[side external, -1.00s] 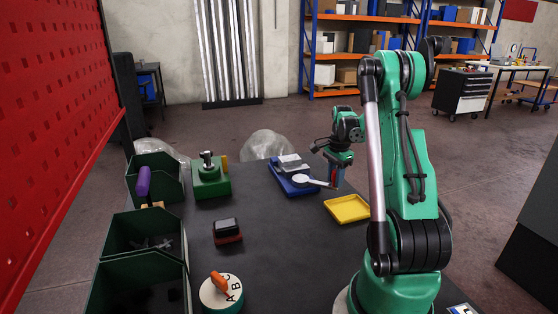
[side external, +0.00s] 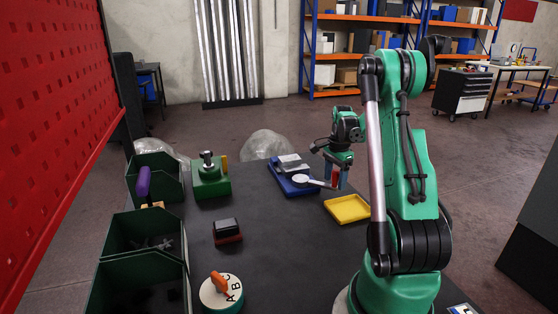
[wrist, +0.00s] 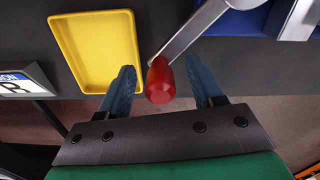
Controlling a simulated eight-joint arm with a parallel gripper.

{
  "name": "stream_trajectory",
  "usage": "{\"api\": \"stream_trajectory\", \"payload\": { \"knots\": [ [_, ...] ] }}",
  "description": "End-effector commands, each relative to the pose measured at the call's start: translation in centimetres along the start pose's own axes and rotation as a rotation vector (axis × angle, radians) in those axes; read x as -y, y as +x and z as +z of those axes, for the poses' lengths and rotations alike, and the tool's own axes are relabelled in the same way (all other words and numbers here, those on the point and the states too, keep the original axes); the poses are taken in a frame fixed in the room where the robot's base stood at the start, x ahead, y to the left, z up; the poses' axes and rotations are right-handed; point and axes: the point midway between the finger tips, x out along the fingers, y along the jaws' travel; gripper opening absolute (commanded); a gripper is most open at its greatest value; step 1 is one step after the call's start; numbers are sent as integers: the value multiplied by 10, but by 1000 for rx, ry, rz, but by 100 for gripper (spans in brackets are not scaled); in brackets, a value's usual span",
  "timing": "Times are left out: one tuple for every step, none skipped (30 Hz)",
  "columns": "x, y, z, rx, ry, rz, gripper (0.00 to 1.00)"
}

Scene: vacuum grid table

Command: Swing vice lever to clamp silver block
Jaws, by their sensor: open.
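The blue vice (side external: 282,181) sits on the table's far side with the silver block (side external: 293,163) on it. Its silver lever (side external: 319,183) reaches right toward my gripper (side external: 336,178). In the wrist view the lever (wrist: 193,30) runs from the blue vice (wrist: 236,20) down to a red knob (wrist: 160,82). My gripper (wrist: 163,88) is open, with one blue finger on each side of the red knob. Gaps show between the knob and both fingers. The knob is nearer the left finger. In the side view, the fingers partly hide the knob.
A yellow tray (side external: 347,209) lies just right of the vice, close to my gripper. A green fixture (side external: 211,183), a dark red-based block (side external: 227,232) and a lettered dial (side external: 221,293) stand left. Green bins (side external: 145,235) line the left edge. The middle table is clear.

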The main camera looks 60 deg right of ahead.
Motion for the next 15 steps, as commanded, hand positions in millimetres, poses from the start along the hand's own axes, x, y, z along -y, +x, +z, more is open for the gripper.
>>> {"api": "stream_trajectory", "payload": {
  "knots": [
    [0, -4, 0, 0, 0, 0, 60],
    [0, -6, 0, 0, 0, 0, 60],
    [0, -12, 0, 0, 0, 0, 60],
    [0, -16, 0, 0, 0, 0, 60],
    [0, -21, 0, 0, 0, 0, 60],
    [0, -27, 0, 0, 0, 0, 60],
    [0, -32, 0, 0, 0, 0, 60],
    [0, -36, 0, 0, 0, 0, 60],
    [0, -41, 0, 0, 0, 0, 60],
    [0, -44, 0, 0, 0, 0, 60],
    [0, -47, 0, 0, 0, 0, 60],
    [0, -50, 0, 0, 0, 0, 60],
    [0, -52, 0, 0, 0, 0, 60],
    [0, -53, 0, 0, 0, 0, 60],
    [0, -54, 0, 0, 0, 0, 60]
  ]
}}
